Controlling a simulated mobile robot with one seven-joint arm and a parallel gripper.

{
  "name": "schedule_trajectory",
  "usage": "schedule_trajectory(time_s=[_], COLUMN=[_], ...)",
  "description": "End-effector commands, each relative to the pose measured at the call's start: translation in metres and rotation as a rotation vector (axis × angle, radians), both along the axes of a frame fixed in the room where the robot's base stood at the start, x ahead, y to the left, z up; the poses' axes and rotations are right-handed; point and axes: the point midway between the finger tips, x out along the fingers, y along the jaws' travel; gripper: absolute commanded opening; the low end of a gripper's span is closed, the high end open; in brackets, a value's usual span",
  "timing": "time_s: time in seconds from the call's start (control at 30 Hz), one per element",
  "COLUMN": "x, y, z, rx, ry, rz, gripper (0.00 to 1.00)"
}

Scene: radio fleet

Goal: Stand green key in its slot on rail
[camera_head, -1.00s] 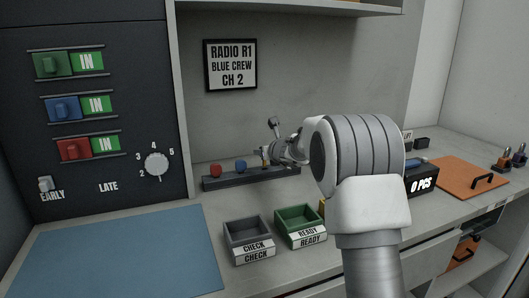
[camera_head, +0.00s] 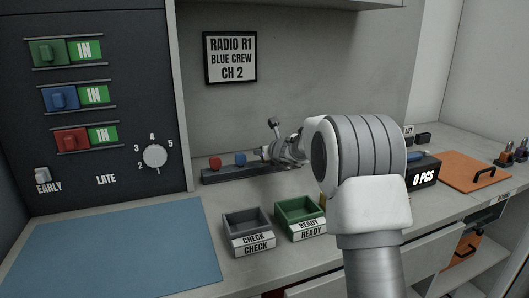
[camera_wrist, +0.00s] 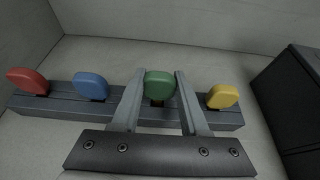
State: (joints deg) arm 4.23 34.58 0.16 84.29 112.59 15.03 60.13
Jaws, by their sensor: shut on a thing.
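The green key (camera_wrist: 160,85) is upright between the fingers of my gripper (camera_wrist: 161,88), which is shut on it. It is over the dark rail (camera_wrist: 60,107), between the blue key (camera_wrist: 92,86) and the yellow key (camera_wrist: 222,96). Its lower end is at the rail's top, and I cannot tell whether it is in a slot or just above. A red key (camera_wrist: 28,81) stands at the rail's left end. In the head view my gripper (camera_head: 265,154) is at the rail (camera_head: 225,175) and hides the green key.
A grey CHECK bin (camera_head: 247,219) and a green READY bin (camera_head: 300,207) stand in front of the rail. A blue mat (camera_head: 115,250) lies at left. A dark panel (camera_head: 150,60) with colored sliders rises at left. A dark box (camera_wrist: 290,105) stands right of the rail.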

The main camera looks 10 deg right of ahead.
Motion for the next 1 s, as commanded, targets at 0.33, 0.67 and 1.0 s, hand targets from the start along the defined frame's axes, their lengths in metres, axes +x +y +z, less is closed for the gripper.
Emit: schedule_trajectory(time_s=[0.33,0.67,1.0], x=[0.0001,0.0,-0.0019], y=[-0.0001,0.0,-0.0005], z=[-0.0091,-0.01,-0.0093], rx=[0.0,0.0,0.0], ry=[-0.001,0.0,0.0], rz=[0.0,0.0,0.0], gripper=[0.0,0.79,0.79])
